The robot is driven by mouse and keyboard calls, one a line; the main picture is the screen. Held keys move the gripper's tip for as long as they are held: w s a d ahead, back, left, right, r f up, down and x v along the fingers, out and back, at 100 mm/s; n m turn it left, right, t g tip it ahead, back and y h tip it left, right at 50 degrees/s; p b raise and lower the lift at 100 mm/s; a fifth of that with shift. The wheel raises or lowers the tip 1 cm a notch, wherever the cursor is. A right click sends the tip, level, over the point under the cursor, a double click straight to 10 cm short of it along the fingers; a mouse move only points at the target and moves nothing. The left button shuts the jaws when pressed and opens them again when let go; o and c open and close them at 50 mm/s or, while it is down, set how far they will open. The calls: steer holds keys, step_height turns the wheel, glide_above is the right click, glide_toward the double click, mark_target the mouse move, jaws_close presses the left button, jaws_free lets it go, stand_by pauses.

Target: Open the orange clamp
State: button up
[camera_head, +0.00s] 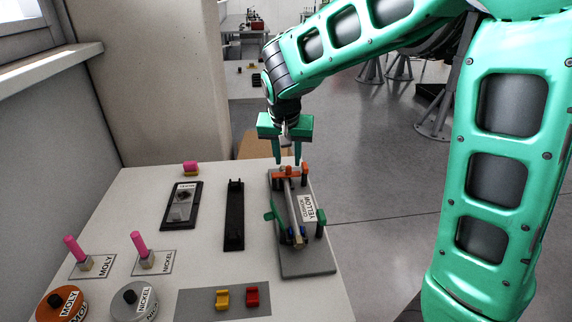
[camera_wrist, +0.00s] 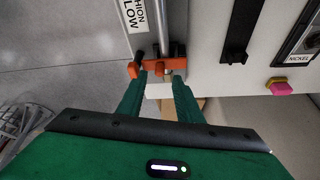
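The orange clamp (camera_head: 291,173) sits at the far end of a grey fixture plate (camera_head: 305,268) on the white table. In the wrist view the orange clamp (camera_wrist: 148,70) lies across the end of a metal rod (camera_wrist: 163,30), just beyond my fingertips. My gripper (camera_head: 288,160) points down above the clamp's far side in the head view. In the wrist view my gripper (camera_wrist: 158,80) has its two green fingers apart, with nothing visibly held between them. The fingertips look close to the clamp; I cannot tell whether they touch it.
The fixture also has green clamp parts (camera_head: 269,215) and a "CUSHION YELLOW" label (camera_head: 308,207). A black holder (camera_head: 234,215) and a dark tray (camera_head: 181,206) stand to the left. Open floor lies right of the table.

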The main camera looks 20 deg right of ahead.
mark_target(288, 166)
steer(key=shift+x, duration=1.65)
jaws_close()
steer(key=shift+a, duration=0.1)
steer(key=shift+w, duration=0.1)
